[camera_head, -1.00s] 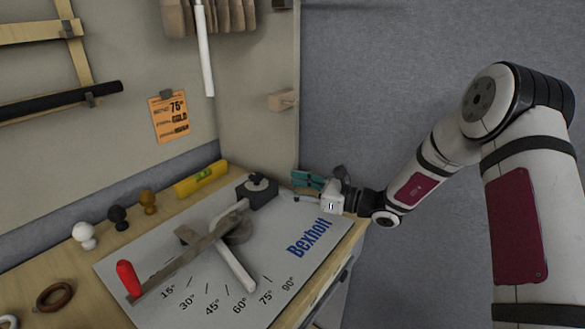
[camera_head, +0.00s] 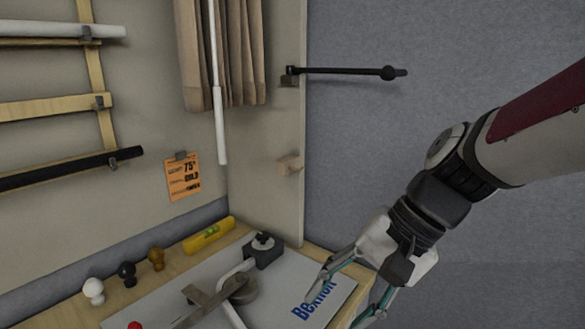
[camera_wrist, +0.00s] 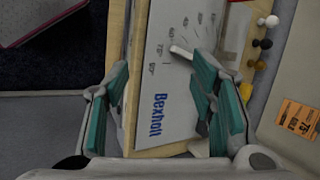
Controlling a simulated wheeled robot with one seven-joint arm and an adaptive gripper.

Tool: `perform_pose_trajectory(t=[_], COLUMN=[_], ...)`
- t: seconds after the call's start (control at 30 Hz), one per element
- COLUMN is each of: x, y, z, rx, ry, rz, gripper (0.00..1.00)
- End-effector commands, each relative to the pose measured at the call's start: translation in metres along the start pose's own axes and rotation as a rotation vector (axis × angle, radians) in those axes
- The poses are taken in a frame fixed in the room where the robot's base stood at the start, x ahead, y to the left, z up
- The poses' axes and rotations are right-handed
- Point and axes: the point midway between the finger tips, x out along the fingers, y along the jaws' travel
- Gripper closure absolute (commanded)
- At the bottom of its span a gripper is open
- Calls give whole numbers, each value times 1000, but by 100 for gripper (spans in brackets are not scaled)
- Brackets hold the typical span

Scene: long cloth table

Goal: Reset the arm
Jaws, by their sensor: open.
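My gripper (camera_head: 342,310) hangs at the lower right of the head view, over the near right corner of the workbench. Its two teal-padded fingers are apart with nothing between them. In the wrist view my gripper (camera_wrist: 158,68) also shows open, its fingers spread above the grey Bexholt board (camera_wrist: 165,120) and the bench edge. The arm comes in from the right of the head view, bent down at the wrist. The grey board (camera_head: 275,305) with its metal angle tool (camera_head: 205,300) lies below and left of the gripper, cut off by the frame's bottom.
White, black and brown knobs (camera_head: 127,273) and a yellow level (camera_head: 208,236) line the bench's back. A dark block (camera_head: 263,251) stands on the board. A black rod (camera_head: 345,71) juts from the side panel. An orange note (camera_head: 182,178) hangs behind. Space before the grey wall is free.

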Motion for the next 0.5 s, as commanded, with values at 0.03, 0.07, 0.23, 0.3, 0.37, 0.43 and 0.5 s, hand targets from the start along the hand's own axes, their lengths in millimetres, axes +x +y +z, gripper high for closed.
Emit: perform_pose_trajectory(t=[0.03,0.07,0.23,0.3,0.37,0.43,0.5], x=[-13,-18,-51,-64,-74,-84,-92], y=[11,18,61,77,90,102,112], z=[12,17,40,48,53,57,60], rx=[-60,-94,-276,-344,-396,-448,-486], ry=[48,74,218,274,318,364,398], rz=[41,67,215,273,319,365,401], gripper=[49,49,49,49,49,49,49])
